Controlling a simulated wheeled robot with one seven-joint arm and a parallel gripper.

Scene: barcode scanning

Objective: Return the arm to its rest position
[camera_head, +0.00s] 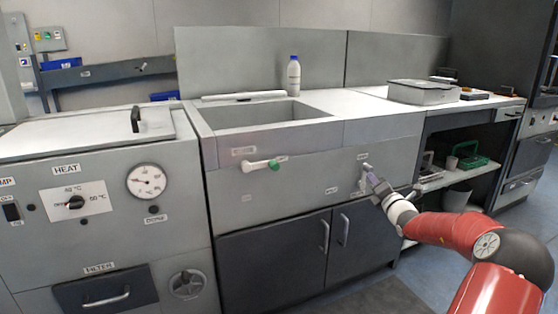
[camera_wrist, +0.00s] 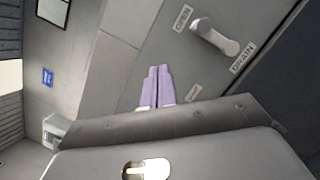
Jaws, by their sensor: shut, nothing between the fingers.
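My gripper (camera_head: 371,179) is at the end of my red arm, in front of the grey sink unit's front panel (camera_head: 300,180) in the head view. In the wrist view the two pale purple fingers of my gripper (camera_wrist: 157,86) lie side by side, shut with nothing between them. Just beyond them on the panel is a light grey lever handle (camera_wrist: 215,36) between labels reading OPEN and DRAIN. Whether the fingers touch the panel cannot be told.
A heating unit with a dial (camera_head: 148,181) stands at left. A sink basin (camera_head: 255,113) and white bottle (camera_head: 293,76) are on the counter. A shelf with a green basket (camera_head: 473,161) is at right. Floor is open nearby.

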